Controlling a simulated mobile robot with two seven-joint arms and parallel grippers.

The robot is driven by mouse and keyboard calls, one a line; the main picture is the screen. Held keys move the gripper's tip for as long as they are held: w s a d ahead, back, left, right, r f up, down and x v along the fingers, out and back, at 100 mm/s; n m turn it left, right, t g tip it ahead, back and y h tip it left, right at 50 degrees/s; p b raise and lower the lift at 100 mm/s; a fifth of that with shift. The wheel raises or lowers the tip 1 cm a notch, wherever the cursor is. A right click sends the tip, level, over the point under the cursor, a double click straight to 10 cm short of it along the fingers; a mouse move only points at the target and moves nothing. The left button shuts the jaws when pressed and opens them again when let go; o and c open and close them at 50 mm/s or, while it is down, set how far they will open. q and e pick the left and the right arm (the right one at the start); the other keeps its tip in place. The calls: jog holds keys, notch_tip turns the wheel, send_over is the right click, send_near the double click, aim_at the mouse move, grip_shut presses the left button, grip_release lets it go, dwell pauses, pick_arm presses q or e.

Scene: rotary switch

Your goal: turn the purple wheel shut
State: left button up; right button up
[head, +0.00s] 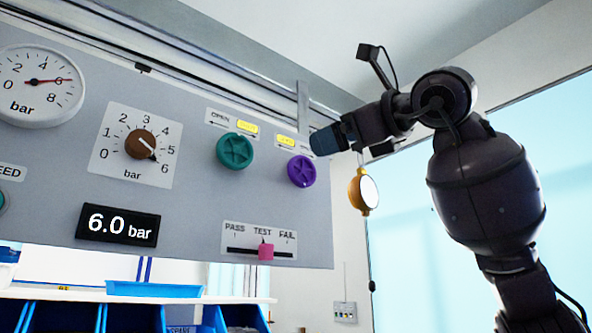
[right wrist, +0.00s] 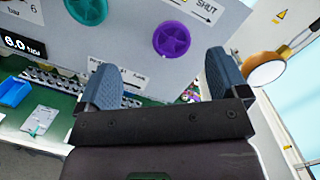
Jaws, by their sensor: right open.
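The purple wheel (head: 301,171) is a round spoked knob on the right part of the grey panel (head: 200,205). It also shows in the right wrist view (right wrist: 171,40), ahead of my fingers. My right gripper (head: 326,141) is above and right of the wheel in the head view and hides part of the label over it. In the right wrist view its two blue fingers (right wrist: 165,85) are wide apart with nothing between them, and the wheel is beyond them, apart. A label reading SHUT with an arrow is near the wheel in that view. My left gripper is not in view.
A teal wheel (head: 235,151) is left of the purple one. A brown dial knob (head: 139,145), a pressure gauge (head: 40,85), a 6.0 bar display (head: 118,225) and a pink slider (head: 266,252) are on the panel. A yellow-rimmed round gauge (head: 363,192) is at the right.

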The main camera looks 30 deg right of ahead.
aim_at(303, 167)
jog(key=w, duration=0.3)
jog(key=w+m+h+p, duration=0.1)
jog(key=w, duration=0.3)
jog(key=w+f+h, duration=0.1)
jog(key=w, duration=0.2)
jog(key=shift+w+d, duration=0.3)
jog(key=shift+d, duration=0.1)
jog(key=c, duration=0.9)
